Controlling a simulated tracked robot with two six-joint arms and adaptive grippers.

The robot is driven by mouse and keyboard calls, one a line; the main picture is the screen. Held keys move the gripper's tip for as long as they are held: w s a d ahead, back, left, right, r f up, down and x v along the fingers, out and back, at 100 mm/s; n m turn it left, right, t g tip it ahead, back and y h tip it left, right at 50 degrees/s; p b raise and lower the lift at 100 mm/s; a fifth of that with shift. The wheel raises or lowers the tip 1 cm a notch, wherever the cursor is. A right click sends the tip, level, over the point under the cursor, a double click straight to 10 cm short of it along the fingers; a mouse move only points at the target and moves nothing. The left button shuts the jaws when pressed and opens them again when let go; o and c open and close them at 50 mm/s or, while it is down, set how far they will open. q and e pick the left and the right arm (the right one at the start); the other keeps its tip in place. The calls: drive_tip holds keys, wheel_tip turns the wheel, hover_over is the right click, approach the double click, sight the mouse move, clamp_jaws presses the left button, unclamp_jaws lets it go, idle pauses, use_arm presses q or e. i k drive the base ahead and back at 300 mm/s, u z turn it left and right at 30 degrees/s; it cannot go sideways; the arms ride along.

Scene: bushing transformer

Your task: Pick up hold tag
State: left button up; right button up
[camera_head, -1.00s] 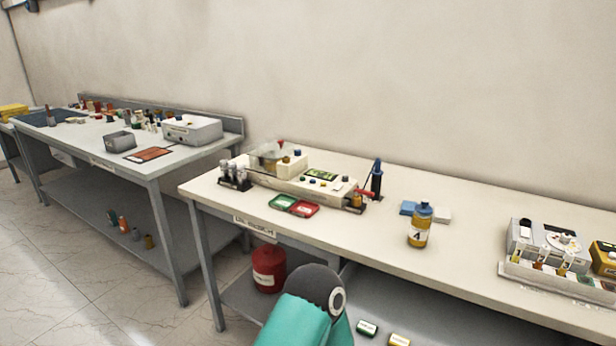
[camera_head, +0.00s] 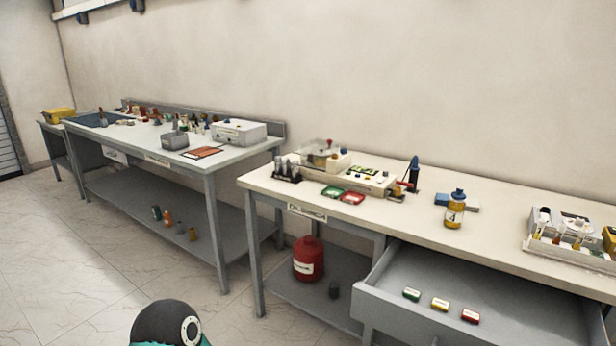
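Three small tags or blocks lie in a row in the open grey drawer (camera_head: 400,318) under the right bench: a green one (camera_head: 411,294), a yellow one (camera_head: 440,304) and a red one (camera_head: 470,316). Each has a pale label too small to read, so I cannot tell which is the hold tag. A teal and black part of my arm shows at the bottom edge. Neither gripper is in view.
The right bench (camera_head: 500,238) carries a tester, green and red trays (camera_head: 343,194), a yellow bottle (camera_head: 454,210) and a rack (camera_head: 570,238). A red can (camera_head: 308,260) stands on its lower shelf. Another bench (camera_head: 120,148) stands left; floor (camera_head: 90,270) before it is clear.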

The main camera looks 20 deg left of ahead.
sight(468, 317)
drive_tip(key=u, duration=0.4)
drive_tip(key=k, duration=0.45)
drive_tip(key=u, duration=0.9)
drive_tip(key=i, duration=2.5)
drive_tip(key=z, duration=1.25)
drive_tip(key=i, duration=0.7)
drive_tip(key=z, duration=0.7)
drive_tip(key=k, duration=0.5)
drive_tip(key=u, duration=0.55)
drive_tip(key=i, duration=0.1)
drive_tip(key=z, duration=2.55)
